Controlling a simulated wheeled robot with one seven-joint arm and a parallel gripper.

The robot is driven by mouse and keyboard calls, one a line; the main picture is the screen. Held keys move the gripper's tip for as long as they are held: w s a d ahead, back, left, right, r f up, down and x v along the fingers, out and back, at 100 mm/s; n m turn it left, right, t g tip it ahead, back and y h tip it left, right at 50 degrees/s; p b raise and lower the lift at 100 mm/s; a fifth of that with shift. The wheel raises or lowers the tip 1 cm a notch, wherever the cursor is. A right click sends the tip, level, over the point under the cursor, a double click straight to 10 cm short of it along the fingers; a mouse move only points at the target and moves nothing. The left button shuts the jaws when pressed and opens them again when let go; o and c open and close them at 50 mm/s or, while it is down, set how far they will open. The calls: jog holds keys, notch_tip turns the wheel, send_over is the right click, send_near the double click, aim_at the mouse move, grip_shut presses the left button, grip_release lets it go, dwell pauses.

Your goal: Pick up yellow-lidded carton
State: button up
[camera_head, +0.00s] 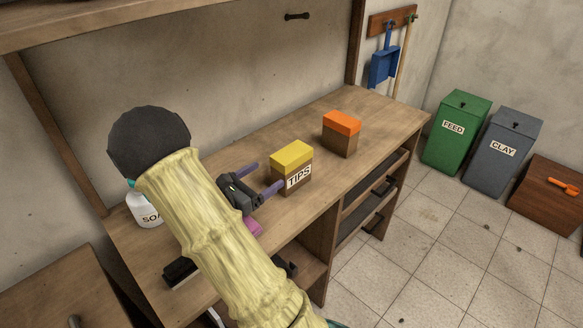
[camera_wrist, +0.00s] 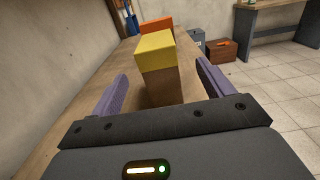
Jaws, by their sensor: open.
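The yellow-lidded carton (camera_head: 291,168) stands upright on the wooden bench, with a brown body and a white label reading TIPS. My gripper (camera_head: 264,176) is open, with its purple fingers pointing toward the carton. In the wrist view the yellow-lidded carton (camera_wrist: 157,62) stands ahead, between the lines of the two fingers of my gripper (camera_wrist: 161,82). Nothing is held.
An orange-lidded carton (camera_head: 341,134) stands behind the yellow-lidded one on the bench (camera_head: 375,118). A white soap bottle (camera_head: 147,212) is at the left, partly behind my arm. Green (camera_head: 456,132) and grey (camera_head: 503,150) bins stand on the floor at the right.

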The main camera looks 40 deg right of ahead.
aim_at(278, 167)
jog(key=d, duration=0.5)
jog(key=shift+w+d+p, duration=0.2)
jog(key=shift+d+p, duration=0.05)
jog(key=shift+p, duration=0.1)
jog(key=shift+d, duration=0.1)
jog(key=shift+w+d+f+p, duration=0.1)
jog(key=shift+w+d+p, duration=0.1)
jog(key=shift+d, duration=0.7)
jog(key=shift+w+d+p, duration=0.15)
jog(key=shift+d+p, duration=0.1)
jog(key=shift+d, duration=0.6)
jog(key=shift+w+d+f+p, duration=0.1)
jog(key=shift+w+d+p, duration=0.1)
jog(key=shift+d, duration=0.7)
jog(key=shift+s, duration=0.1)
jog(key=c, duration=1.2)
